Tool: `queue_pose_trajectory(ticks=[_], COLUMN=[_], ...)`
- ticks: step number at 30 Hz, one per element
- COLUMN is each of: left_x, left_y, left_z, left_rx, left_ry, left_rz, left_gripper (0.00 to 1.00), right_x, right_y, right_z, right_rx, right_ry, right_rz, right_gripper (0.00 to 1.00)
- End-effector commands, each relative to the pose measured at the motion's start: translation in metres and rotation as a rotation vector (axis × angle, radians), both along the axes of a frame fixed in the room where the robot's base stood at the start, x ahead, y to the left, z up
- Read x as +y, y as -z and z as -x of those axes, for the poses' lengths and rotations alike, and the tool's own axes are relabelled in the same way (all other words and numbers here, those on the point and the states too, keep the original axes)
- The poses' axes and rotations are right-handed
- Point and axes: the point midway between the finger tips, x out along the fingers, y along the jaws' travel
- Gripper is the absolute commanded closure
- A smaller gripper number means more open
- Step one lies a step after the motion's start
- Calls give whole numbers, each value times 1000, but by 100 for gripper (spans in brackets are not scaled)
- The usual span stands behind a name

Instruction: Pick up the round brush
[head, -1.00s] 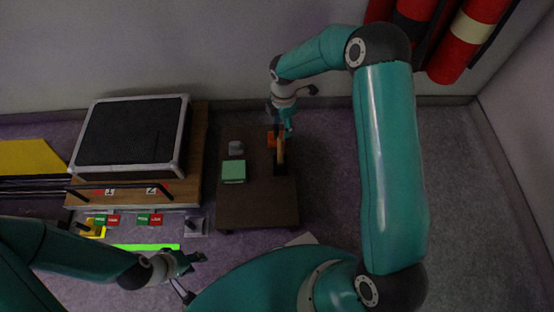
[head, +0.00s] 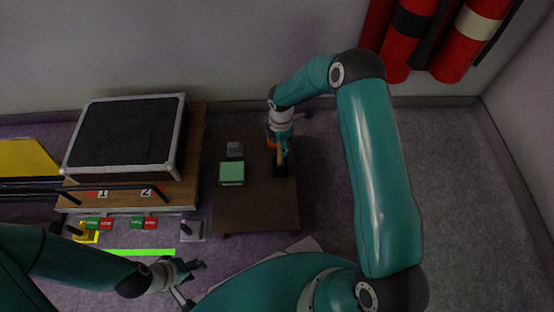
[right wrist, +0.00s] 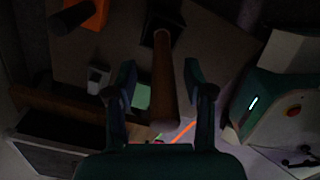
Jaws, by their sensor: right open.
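A brown, rod-like handle, which I take for the round brush (head: 281,157), stands in a dark block at the right side of the dark low table. In the right wrist view the handle (right wrist: 163,85) runs between my open fingers, with the dark block (right wrist: 165,24) at its far end. My right gripper (head: 281,142) is over the handle in the head view; its fingers (right wrist: 158,78) are on either side of it, with a gap visible. The brush's bristles are not visible. My left gripper (head: 197,267) is low at the left, away from the table; its finger gap is unclear.
The dark table (head: 250,210) also carries a green block (head: 232,173), a grey piece (head: 235,149) and an orange item (right wrist: 97,14) near the handle. A wooden bench (head: 193,150) with a black case (head: 125,132) stands to the left. Red cylinders (head: 460,45) hang at upper right.

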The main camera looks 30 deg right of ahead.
Motion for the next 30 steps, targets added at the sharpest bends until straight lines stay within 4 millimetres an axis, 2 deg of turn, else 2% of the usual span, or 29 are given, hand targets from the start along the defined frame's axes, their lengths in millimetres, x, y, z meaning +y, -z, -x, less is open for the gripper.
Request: queue_pose_trajectory(ticks=[5,14,25,30], left_x=[0,0,0,0], left_y=[-1,-1,-1,-5], left_z=[0,0,0,0], left_rx=[0,0,0,0], left_ry=[0,0,0,0], left_rz=[0,0,0,0], left_gripper=[60,60,60,60], right_x=[0,0,0,0], right_y=[-1,-1,-3,-12], right_z=[0,0,-1,-1], right_rx=[-1,0,0,0], right_ry=[0,-1,-1,-1], right_rz=[0,0,0,1], right_gripper=[49,99,100,100])
